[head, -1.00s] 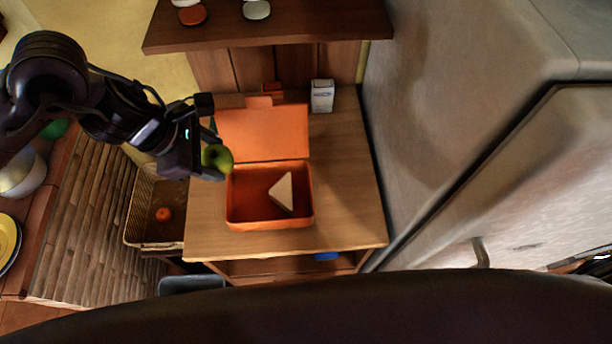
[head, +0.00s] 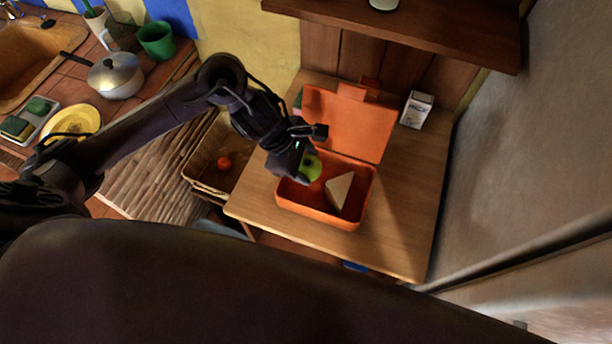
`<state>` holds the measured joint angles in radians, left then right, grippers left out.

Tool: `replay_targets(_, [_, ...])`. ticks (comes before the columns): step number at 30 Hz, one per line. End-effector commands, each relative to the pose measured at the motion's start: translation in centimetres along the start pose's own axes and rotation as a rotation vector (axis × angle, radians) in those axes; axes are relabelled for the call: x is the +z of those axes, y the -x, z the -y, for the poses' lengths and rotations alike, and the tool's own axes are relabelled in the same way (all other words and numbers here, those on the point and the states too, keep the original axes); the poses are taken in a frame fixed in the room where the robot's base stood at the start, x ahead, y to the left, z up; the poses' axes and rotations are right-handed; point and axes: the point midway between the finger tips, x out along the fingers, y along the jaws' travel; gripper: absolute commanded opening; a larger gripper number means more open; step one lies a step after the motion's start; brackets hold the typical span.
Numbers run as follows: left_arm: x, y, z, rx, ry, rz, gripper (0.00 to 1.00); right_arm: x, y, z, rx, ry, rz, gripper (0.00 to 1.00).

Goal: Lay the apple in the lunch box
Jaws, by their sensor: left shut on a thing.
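The green apple (head: 312,168) is held in my left gripper (head: 304,168), which is shut on it. The apple is over the left part of the orange lunch box (head: 318,214); I cannot tell how far above the box floor it is. The lunch box stands open on a wooden cabinet top, its lid (head: 352,122) raised at the back. A pale sandwich wedge (head: 339,190) lies in the box, to the right of the apple. My right gripper is not in view.
A small white carton (head: 416,109) stands right of the lid. A wooden shelf (head: 420,30) overhangs the back. The cabinet top (head: 400,215) is clear to the right.

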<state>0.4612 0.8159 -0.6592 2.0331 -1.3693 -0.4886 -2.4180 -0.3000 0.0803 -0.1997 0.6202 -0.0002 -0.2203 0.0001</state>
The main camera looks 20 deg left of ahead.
Motion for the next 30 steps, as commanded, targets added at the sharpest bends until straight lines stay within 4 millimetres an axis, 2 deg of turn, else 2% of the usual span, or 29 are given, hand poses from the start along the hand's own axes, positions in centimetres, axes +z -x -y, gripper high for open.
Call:
replay_targets(3, [-0.7, -1.7, 0.4, -0.001, 0.002, 0.000, 0.28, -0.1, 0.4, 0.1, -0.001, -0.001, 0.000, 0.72])
replay_targets(8, [-1.1, -2.8, 0.5, 0.001, 0.000, 0.001, 0.28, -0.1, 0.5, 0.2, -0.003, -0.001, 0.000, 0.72])
replay_targets(15, [-2.3, -5.7, 1.1, 0.000, 0.001, 0.000, 0.28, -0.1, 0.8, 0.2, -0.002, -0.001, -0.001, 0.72])
replay_targets(26, [-2.5, -6.2, 1.1, 0.003, -0.002, 0.000, 0.28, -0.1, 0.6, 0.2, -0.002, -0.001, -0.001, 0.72])
replay_targets(27, [-2.5, -6.1, 1.1, 0.003, -0.001, 0.000, 0.54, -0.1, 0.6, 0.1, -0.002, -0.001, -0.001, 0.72])
replay_targets(30, [-2.5, -6.1, 1.1, 0.002, -0.001, 0.000, 0.67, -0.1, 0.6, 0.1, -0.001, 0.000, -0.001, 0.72])
